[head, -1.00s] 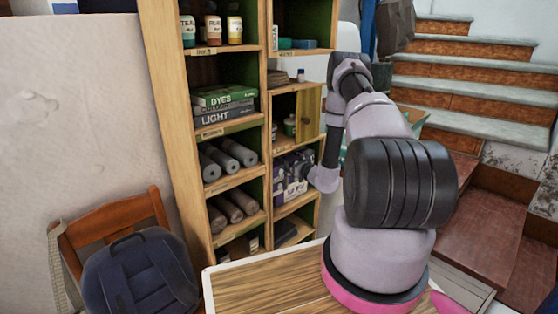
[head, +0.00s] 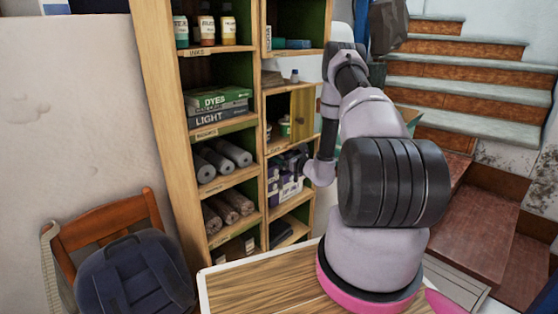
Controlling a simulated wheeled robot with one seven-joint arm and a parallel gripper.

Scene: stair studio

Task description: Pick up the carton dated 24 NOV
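Purple-and-white cartons (head: 286,192) stand close together in a compartment of the right shelf column, below the one with the small wooden door. Their print is too small to read, so I cannot tell which is dated 24 NOV. My gripper (head: 296,161) is at the front of this compartment, at the upper part of the cartons. It is small and dark against them, and my wrist hides its right side. I cannot tell whether its fingers are open or shut, or whether they touch a carton.
The wooden shelf (head: 165,130) holds ink bottles (head: 204,30), books (head: 219,105) and grey rolls (head: 224,158). The small door (head: 300,112) stands open just above the cartons. A chair with a blue backpack (head: 137,272) is at lower left. Stairs (head: 470,75) rise at right.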

